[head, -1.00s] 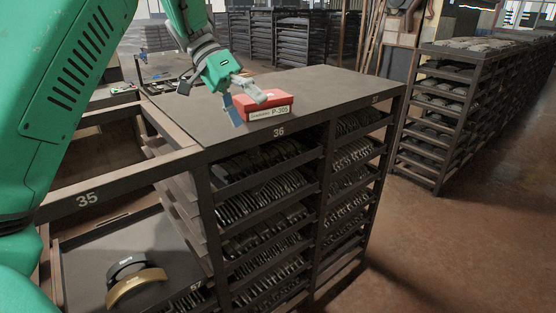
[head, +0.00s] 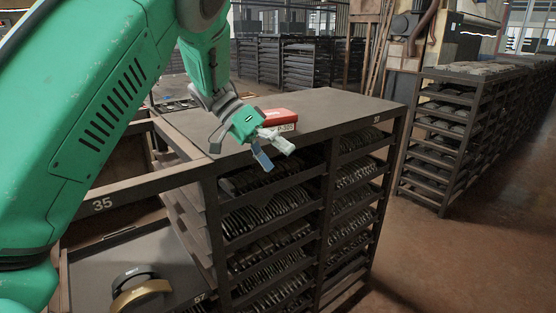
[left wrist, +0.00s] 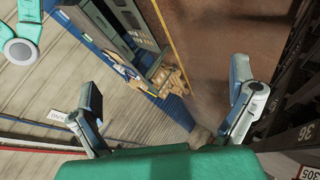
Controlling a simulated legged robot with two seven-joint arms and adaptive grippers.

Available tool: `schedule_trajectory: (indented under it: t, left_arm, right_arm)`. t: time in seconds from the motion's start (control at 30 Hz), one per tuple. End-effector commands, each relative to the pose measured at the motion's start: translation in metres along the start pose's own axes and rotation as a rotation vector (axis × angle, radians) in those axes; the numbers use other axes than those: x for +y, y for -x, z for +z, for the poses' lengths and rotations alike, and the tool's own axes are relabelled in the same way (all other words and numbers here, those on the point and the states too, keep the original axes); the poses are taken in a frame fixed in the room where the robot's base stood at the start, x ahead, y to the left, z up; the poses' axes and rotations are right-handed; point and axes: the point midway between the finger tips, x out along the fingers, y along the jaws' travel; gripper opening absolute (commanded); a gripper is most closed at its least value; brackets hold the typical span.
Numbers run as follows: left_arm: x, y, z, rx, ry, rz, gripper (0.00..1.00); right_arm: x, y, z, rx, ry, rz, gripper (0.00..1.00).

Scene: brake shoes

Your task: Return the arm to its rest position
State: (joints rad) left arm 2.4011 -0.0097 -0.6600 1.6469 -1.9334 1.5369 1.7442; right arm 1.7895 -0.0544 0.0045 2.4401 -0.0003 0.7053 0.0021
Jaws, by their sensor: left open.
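My left arm, green, comes in from the left in the head view. Its left gripper (head: 271,151) is open and empty, in front of the rack's near top edge. In the left wrist view the two fingers of the left gripper (left wrist: 164,85) stand wide apart with nothing between them. My right gripper is not seen.
The rack (head: 340,103) marked 36 holds rows of brake shoes on its shelves. A tray at lower left holds a black and a gold brake shoe (head: 141,294). Another loaded rack (head: 432,195) stands at right. Floor between the racks is clear.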

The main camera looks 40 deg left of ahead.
Motion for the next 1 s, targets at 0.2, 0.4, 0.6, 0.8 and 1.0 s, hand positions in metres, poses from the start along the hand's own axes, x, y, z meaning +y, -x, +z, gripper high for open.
schedule_trajectory:
  t: [0.2,0.4,0.6,0.8,1.0]
  left_arm:
    - [0.003,-0.002,-0.001,-0.002,-0.001,-0.002,1.0]
    - [-0.005,-0.01,0.001,0.018,-0.008,0.01,1.0]
    - [-0.046,-0.105,0.015,0.224,-0.062,0.019,1.0]
    - [-0.115,-0.223,0.085,0.403,-0.023,-0.2,1.0]
    - [-0.161,-0.294,0.209,0.296,0.073,-0.492,1.0]
  right_arm:
    - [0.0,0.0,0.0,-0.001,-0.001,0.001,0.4]
    - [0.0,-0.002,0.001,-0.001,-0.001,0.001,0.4]
    - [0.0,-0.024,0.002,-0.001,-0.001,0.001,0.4]
    - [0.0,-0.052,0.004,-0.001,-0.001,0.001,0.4]
    - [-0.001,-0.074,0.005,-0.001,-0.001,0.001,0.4]
